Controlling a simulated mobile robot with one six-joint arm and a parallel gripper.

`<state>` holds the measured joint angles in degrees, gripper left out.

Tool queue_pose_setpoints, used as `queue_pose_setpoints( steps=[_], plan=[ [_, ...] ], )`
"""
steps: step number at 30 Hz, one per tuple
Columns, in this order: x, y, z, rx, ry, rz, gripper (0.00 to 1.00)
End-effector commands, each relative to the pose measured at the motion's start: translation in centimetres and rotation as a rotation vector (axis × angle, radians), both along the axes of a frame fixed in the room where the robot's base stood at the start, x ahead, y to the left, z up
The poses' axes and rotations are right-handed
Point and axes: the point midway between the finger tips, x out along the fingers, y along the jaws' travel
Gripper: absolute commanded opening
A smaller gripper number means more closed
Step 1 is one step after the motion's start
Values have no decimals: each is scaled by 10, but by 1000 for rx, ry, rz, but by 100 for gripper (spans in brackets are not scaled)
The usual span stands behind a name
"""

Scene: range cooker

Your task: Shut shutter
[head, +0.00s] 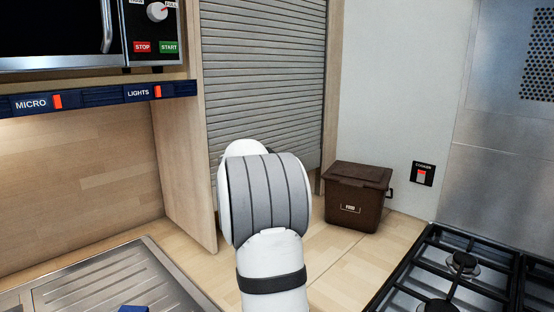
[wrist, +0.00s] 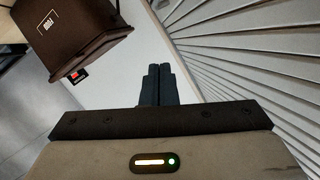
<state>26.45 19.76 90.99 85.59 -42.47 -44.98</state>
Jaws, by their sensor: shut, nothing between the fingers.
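The grey slatted shutter (head: 265,70) hangs in a pale wooden cabinet frame in the head view. Its slats cover most of the opening, and a dark gap shows below the slats near the right post. My arm hides most of its lower edge. In the wrist view the shutter slats (wrist: 245,55) run along the right side. My gripper (wrist: 158,70) is shut and empty, beside the slats. In the head view my gripper is hidden behind my arm.
A brown food bin (head: 357,197) stands on the wooden worktop (head: 330,262), right of the shutter. A gas hob (head: 450,275) is at the lower right and a metal drainer (head: 110,285) at the lower left. A microwave (head: 90,35) sits on a shelf at upper left.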

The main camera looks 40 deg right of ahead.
Motion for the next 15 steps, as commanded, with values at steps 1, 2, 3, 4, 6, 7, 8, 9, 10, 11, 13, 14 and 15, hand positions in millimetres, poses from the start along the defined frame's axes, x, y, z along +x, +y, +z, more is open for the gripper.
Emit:
queue_pose_setpoints(
  steps=[1,2,3,4,6,7,8,9,10,11,13,14,15],
  plan=[
    [-2,-6,-1,2,2,-19,0],
    [-2,-9,-1,3,2,-26,0],
    [-2,-13,-2,3,3,-30,0],
    [-1,-17,-4,4,3,-31,0],
    [2,-27,-6,4,3,-29,0],
    [4,-32,-8,5,3,-30,0],
    [6,-38,-9,4,3,-31,0],
    [8,-46,-11,5,2,-30,0],
    [10,-52,-12,5,2,-30,0],
    [12,-58,-14,5,2,-30,0],
    [17,-73,-17,5,2,-30,0],
    [19,-79,-19,4,3,-29,0],
    [22,-86,-20,4,2,-30,0]
  ],
)
